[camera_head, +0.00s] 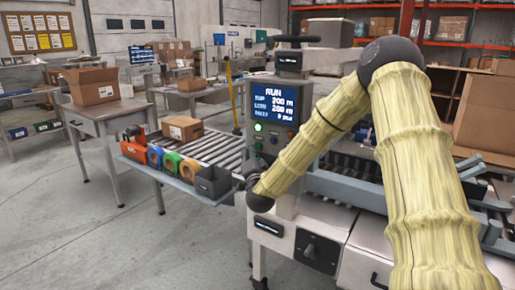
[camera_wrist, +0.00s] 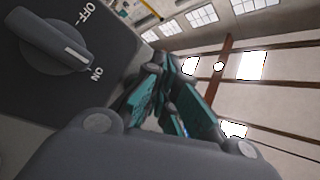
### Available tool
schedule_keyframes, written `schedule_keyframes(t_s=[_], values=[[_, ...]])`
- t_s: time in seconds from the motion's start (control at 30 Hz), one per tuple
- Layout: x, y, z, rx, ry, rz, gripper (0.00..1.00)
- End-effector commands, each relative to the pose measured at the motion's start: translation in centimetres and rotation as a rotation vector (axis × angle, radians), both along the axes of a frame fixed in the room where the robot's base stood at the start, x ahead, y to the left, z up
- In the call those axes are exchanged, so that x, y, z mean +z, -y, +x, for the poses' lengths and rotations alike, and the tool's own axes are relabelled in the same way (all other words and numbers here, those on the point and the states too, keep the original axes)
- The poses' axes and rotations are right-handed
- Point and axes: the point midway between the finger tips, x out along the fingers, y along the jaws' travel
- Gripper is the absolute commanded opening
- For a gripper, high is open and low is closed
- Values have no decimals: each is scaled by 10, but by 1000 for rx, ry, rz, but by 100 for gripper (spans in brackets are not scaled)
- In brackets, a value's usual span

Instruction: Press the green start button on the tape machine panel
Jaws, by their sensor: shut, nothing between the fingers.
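The tape machine panel (camera_head: 264,112) is a grey upright box with a blue screen reading RUN in the head view. A bright green lit button (camera_head: 258,127) sits under the screen, with smaller buttons near it. My gripper (camera_head: 250,172) is just below the panel's lower left edge, small and partly hidden by my wrist. In the wrist view my gripper (camera_wrist: 165,88) shows dark teal fingers closed together with nothing between them. The green button does not show in the wrist view. I see no contact between the fingers and the button.
A black rotary switch (camera_head: 310,250) is on the machine's front; its knob (camera_wrist: 52,42) looms close in the wrist view, marked OFF and ON. A roller conveyor (camera_head: 205,148) bears a carton (camera_head: 183,129). Tape rolls (camera_head: 172,161) lie in a side tray. Open floor (camera_head: 110,240) is at left.

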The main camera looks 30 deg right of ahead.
Motion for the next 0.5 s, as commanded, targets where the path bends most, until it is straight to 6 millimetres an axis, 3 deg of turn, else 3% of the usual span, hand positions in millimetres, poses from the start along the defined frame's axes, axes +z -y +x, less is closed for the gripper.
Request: schedule_keyframes(t_s=[0.27, 0.5], values=[[0, -3, -1, 1, -1, 0, 0], [-1, -17, -7, 1, 1, 0, 0]])
